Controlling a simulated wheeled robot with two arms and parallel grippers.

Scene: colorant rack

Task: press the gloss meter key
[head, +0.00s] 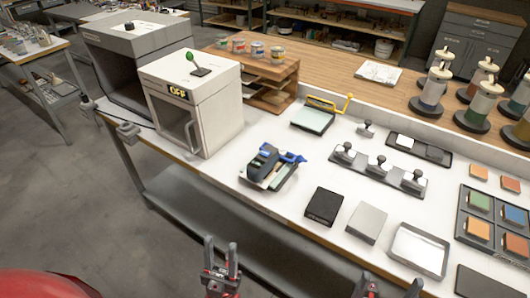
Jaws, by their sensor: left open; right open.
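A dark grey and blue device (267,160), which looks like the gloss meter, sits on the white worktop (310,162) left of the middle. It rests among pale flat pieces, and its key is too small to make out. My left gripper (221,248) is open and empty, upright in front of the bench's front edge, below and left of the device. My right gripper (391,284) is open and empty at the bottom edge, farther right and partly cut off. Neither gripper touches the device.
A white cabinet (215,108) with an "OFF" display and green-knobbed lever stands left of the device. A black pad (324,206), a grey plate (367,222) and a metal tray (418,250) lie to the right. A knobbed rack (377,172) stands behind them.

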